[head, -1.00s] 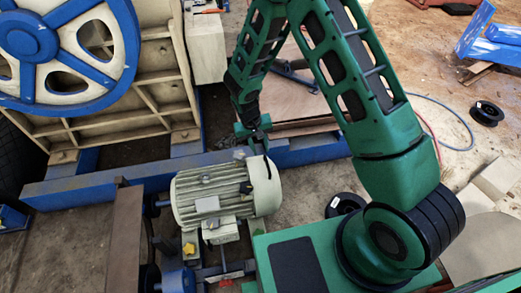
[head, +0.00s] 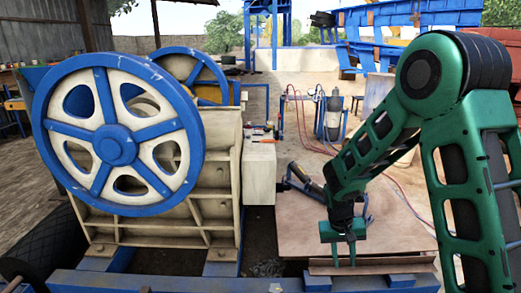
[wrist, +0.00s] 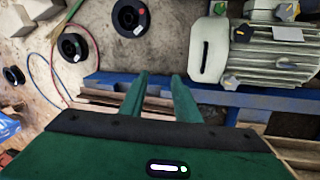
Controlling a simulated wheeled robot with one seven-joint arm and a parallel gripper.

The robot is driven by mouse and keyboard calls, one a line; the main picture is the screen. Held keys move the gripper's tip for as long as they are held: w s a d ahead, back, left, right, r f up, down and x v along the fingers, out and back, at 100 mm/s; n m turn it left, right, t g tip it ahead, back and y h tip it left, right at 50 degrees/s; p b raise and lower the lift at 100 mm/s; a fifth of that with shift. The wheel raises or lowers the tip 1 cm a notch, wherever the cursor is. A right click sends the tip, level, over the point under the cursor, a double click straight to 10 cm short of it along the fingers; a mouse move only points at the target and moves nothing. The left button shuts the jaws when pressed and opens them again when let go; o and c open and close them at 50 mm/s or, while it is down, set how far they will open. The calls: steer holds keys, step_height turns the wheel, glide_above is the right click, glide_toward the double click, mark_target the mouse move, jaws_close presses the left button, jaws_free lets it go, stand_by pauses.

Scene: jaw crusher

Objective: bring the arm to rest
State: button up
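My green gripper (head: 344,256) hangs at the end of my bent arm in the head view, fingers pointing down. It is in front of a brown wooden board (head: 405,235) and right of the crusher. In the wrist view its two green fingers (wrist: 160,92) stand apart with nothing held between them. Past them lie the blue frame beam (wrist: 235,98) and the pale electric motor (wrist: 272,50), apart from the fingers in the picture. My forearm slopes down to the gripper from an elbow at the upper right.
The jaw crusher's blue and white flywheel (head: 118,147) fills the left of the head view. A pale block (head: 260,172) juts out beside it. A blue beam (head: 110,282) crosses the front. Black spools (wrist: 73,46) and a red hose lie on the floor in the wrist view.

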steer(key=s+d+r+m+y, duration=0.1)
steer(key=s+d+r+m, duration=0.1)
steer(key=s+d+r, duration=0.65)
steer(key=s+d+r+m, duration=0.2)
steer(key=s+d+r, duration=0.4)
steer(key=s+r, duration=0.45)
steer(key=s+r+y, duration=0.1)
steer(key=s, duration=1)
steer(key=shift+r+m+y, duration=0.3)
steer(key=shift+r+m, duration=0.05)
steer(key=shift+m, duration=0.05)
steer(key=shift+w+f, duration=0.25)
steer(key=shift+w, duration=0.4)
steer(key=shift+o, duration=0.3)
steer(key=shift+s, duration=0.1)
